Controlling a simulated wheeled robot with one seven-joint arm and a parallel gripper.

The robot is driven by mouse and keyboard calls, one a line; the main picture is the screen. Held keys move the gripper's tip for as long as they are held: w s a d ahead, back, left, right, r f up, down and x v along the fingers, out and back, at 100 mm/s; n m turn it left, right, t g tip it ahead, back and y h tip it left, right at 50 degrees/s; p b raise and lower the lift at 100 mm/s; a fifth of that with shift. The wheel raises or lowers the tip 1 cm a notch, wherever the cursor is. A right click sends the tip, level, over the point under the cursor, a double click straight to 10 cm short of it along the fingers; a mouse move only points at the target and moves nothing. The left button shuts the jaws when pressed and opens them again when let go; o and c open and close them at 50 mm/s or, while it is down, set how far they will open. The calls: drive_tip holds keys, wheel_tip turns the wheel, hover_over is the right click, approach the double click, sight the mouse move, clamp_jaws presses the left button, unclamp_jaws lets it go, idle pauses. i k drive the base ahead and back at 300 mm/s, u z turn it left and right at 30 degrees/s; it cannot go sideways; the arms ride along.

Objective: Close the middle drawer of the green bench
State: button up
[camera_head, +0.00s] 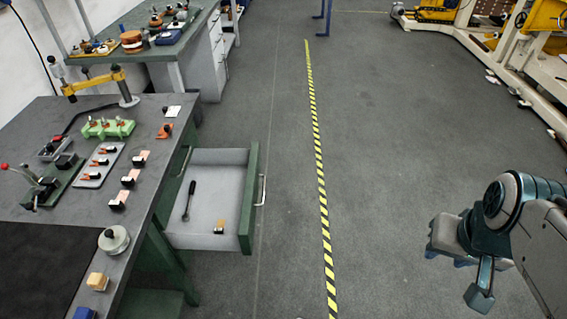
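The green bench (165,225) stands at the left, with a dark grey top and green legs. One drawer (212,170) is pulled far out to the right. It has a pale inside, a green front panel (249,200) and a metal handle (263,190) on the outer face. A dark-handled tool (188,201) and a small tan block (219,226) lie in it. Other drawers are not clear in this view. My gripper (480,298) is at the lower right, apart from the drawer, across the striped floor line. Its fingers are not clear enough to tell open from shut.
Green, orange and pink-topped parts, a grey tray (100,165) and a yellow-armed fixture (95,82) stand on the bench top. A second bench (170,48) is behind. Grey floor (400,150) between the drawer and my arm is clear. Yellow machinery (510,45) stands at the far right.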

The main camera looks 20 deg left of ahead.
sight(227, 185)
drive_tip(key=u, duration=0.25)
drive_tip(key=i, duration=0.65)
drive_tip(key=u, duration=1.05)
drive_tip(key=i, duration=0.35)
drive_tip(key=u, duration=0.4)
